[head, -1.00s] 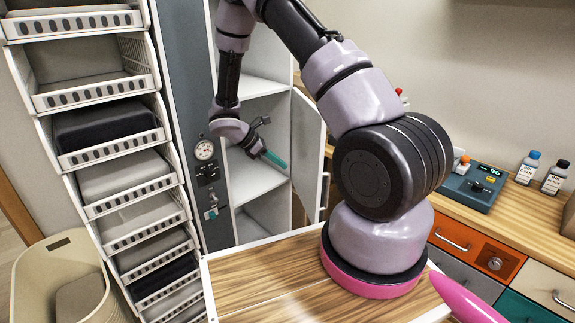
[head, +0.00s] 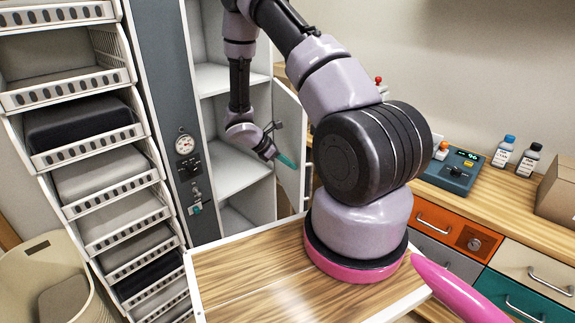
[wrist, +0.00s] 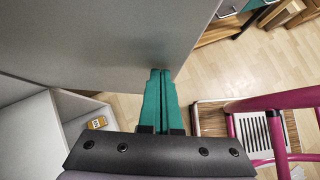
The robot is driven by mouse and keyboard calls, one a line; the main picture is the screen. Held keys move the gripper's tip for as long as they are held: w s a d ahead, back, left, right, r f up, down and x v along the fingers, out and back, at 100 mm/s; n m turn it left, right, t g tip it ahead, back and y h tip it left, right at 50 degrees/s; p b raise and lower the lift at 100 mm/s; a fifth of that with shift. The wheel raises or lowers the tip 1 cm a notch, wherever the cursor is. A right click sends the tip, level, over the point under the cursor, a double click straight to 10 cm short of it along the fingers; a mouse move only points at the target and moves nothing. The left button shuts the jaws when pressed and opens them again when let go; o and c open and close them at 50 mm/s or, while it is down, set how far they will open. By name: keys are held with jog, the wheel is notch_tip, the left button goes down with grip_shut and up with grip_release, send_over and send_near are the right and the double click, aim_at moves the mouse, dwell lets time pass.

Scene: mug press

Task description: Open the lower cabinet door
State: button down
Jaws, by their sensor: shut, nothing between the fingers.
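The lower cabinet door (head: 291,135) stands open, swung out on the right side of the white cabinet, with a handle (head: 309,186) at its free edge. White shelves (head: 238,172) show inside the cabinet. My gripper (head: 288,161) is shut and empty, its teal fingers in front of the door's inner face. In the wrist view my gripper (wrist: 162,74) has its fingertips at the lower edge of a large grey panel, the door (wrist: 120,35). I cannot tell whether they touch it. The handle is hidden in the wrist view.
A grey column with a gauge (head: 185,144) stands left of the cabinet, beside a rack of white baskets (head: 98,160). A beige bin (head: 45,275) is at lower left. A wooden counter with drawers (head: 450,228) is on the right. The wrist view shows a small yellow item (wrist: 97,122) inside the cabinet.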

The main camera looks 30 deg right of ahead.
jog(key=shift+n+t, duration=0.4)
jog(key=shift+n, duration=0.2)
jog(key=d, duration=0.6)
jog(key=s+d, duration=0.1)
jog(key=d, duration=0.2)
